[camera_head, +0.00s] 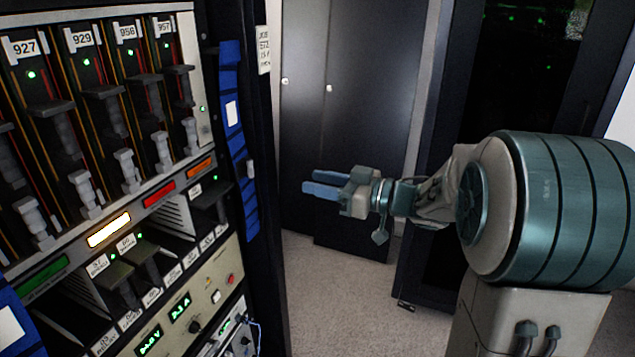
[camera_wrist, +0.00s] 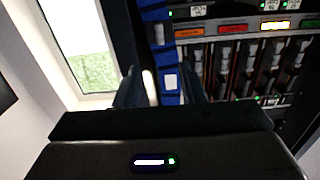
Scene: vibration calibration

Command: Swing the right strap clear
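The right strap (camera_head: 232,75) is a blue band with a white patch, running down the right edge of the equipment rack. It also shows in the wrist view (camera_wrist: 167,60), seen between my fingers and beyond them. A small grey part sits on its lower half. My gripper (camera_head: 312,182) is open, with its two blue fingers pointing left toward the strap. In the head view a clear gap separates the fingertips from the strap. In the wrist view my gripper (camera_wrist: 163,85) shows its fingers apart with nothing held. Part of another blue strap (camera_head: 10,300) shows at the lower left.
The rack (camera_head: 110,195) holds numbered modules with handles, lit coloured labels and lower panels with switches. Dark cabinets (camera_head: 345,110) stand behind my gripper. A dark open-framed rack (camera_head: 515,80) is behind my arm. Carpet floor (camera_head: 330,285) is clear below. A window (camera_wrist: 75,45) shows in the wrist view.

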